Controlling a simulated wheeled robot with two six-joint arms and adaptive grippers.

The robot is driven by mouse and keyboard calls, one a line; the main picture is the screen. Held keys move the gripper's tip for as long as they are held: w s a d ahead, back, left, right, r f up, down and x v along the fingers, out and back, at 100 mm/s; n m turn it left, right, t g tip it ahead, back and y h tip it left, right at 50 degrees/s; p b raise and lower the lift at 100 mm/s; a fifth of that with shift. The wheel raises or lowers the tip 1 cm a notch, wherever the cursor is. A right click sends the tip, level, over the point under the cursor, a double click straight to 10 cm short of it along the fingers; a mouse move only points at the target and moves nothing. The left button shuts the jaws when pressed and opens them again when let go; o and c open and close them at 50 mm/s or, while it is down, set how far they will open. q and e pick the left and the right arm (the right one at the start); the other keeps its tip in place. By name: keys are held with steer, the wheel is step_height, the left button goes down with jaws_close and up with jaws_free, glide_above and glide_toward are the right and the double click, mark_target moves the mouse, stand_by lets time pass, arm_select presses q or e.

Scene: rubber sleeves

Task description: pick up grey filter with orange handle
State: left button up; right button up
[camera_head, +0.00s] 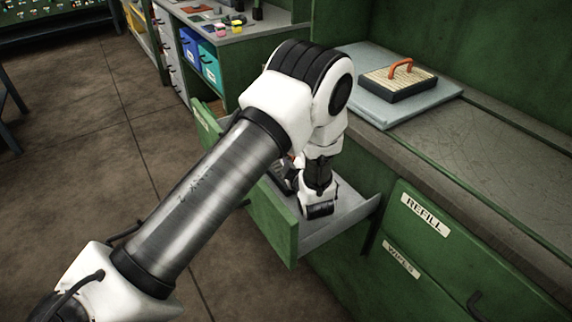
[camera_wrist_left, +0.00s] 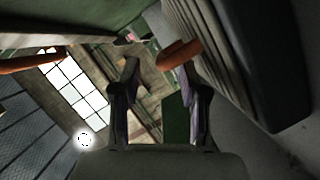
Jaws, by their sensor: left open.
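A filter with a pale ribbed top, dark frame and orange handle (camera_head: 403,68) lies on a grey board on the counter. In the left wrist view a filter with a dark frame (camera_wrist_left: 262,70) fills the right side. Its orange handle (camera_wrist_left: 180,52) shows just beyond the right fingertip; I cannot tell whether they touch. My left gripper (camera_wrist_left: 158,78) is open, with nothing clearly between its fingers. In the head view my left arm reaches down into the open green drawer (camera_head: 272,222) and hides much of its contents. My right gripper is not in view.
The grey board (camera_head: 365,100) rests on the worn counter (camera_head: 490,140). Closed green drawers labelled REFILL (camera_head: 425,214) and WIPES stand right of the open drawer. Drawer walls lie close around my left wrist. Another orange bar (camera_wrist_left: 30,63) shows at the left wrist view's left edge.

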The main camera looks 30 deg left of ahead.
arm_select(q)
steer(key=x, duration=0.4)
steer(key=shift+a+f, duration=0.1)
steer(key=shift+f, duration=0.1)
steer(key=shift+r, duration=0.1)
jaws_close()
